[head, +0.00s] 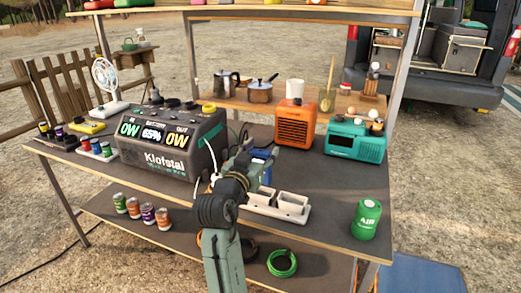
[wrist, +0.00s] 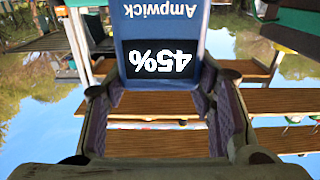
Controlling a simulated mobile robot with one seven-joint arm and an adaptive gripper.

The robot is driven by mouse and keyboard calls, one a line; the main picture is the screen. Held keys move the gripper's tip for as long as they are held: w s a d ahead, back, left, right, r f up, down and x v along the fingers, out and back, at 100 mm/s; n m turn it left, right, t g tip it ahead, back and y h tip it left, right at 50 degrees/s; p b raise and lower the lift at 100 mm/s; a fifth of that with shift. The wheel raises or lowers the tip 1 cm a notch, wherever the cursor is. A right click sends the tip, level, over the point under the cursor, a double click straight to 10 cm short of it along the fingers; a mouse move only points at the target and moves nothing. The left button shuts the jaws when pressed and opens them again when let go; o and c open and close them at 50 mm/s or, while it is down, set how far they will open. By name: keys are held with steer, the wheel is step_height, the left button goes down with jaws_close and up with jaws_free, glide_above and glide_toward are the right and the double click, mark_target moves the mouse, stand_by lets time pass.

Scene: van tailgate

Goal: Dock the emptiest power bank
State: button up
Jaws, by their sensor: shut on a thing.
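A blue power bank (head: 264,160) is partly hidden behind my gripper in the head view. In the wrist view the power bank (wrist: 165,25) fills the top middle, with "Ampwick" and "45%" on its face, upside down. My gripper (wrist: 162,88) is shut on it, one finger pad at each side; in the head view my gripper (head: 247,160) is above the table. A white holder with open slots (head: 290,217) stands just right of my wrist; my arm hides its left part. No other power bank can be made out.
A grey Klofstal power station (head: 172,141) reading 65% stands to the left. An orange heater (head: 296,123), a teal radio (head: 356,141) and a green AIR canister (head: 366,219) stand to the right. Bare tabletop (head: 330,195) lies between the holder and radio.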

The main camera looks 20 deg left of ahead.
steer(key=shift+f+b, duration=1.95)
steer(key=shift+f, duration=0.95)
steer(key=o, duration=1.4)
steer(key=s, duration=1.2)
steer(key=shift+a, duration=0.2)
